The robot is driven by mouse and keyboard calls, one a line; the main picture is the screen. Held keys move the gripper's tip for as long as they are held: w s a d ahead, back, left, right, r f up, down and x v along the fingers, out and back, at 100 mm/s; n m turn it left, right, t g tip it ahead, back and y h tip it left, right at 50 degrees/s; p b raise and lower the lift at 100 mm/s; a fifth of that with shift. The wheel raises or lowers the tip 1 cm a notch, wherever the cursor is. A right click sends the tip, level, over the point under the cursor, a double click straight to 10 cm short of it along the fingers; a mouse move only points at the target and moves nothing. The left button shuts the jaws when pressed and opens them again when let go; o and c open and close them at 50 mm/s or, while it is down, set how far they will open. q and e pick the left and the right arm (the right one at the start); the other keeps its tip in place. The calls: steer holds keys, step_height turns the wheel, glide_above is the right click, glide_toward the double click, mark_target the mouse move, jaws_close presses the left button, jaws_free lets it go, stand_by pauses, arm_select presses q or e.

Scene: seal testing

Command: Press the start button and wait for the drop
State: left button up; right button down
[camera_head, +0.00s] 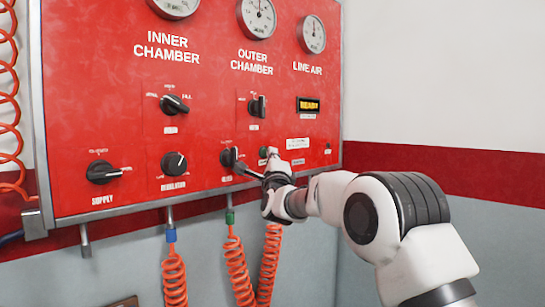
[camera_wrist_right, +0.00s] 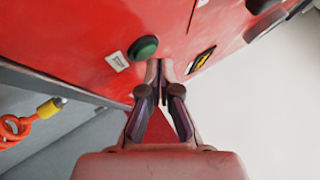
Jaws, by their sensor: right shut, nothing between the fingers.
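The red panel (camera_head: 215,120) fills the left and middle of the head view, with its labels, gauges and knobs. A round green button (camera_wrist_right: 145,48) in a dark ring sits on it in the right wrist view, beside a small white label (camera_wrist_right: 117,61). My right gripper (camera_head: 269,163) is shut and empty, at the panel's lower part right of the lower middle knob. In the wrist view its fingertips (camera_wrist_right: 161,75) are just below and right of the button; I cannot tell whether they touch the panel. In the head view the gripper partly covers that area. My left gripper is out of view.
A small lit display (camera_head: 308,105) with amber text sits under the LINE AIR gauge (camera_head: 313,35). Black knobs such as the SUPPLY knob (camera_head: 102,172) stick out of the panel. Orange coiled hoses (camera_head: 237,268) hang below it. The wall at the right is clear.

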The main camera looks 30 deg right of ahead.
steer(key=shift+w, duration=0.15)
stand_by(0.4)
steer(key=shift+w+a, duration=0.15)
steer(key=shift+w, duration=0.1)
steer(key=shift+s+f+b, duration=0.15)
steer(key=shift+s+b, duration=0.15)
steer(key=shift+b, duration=0.4)
steer(key=shift+s, duration=0.1)
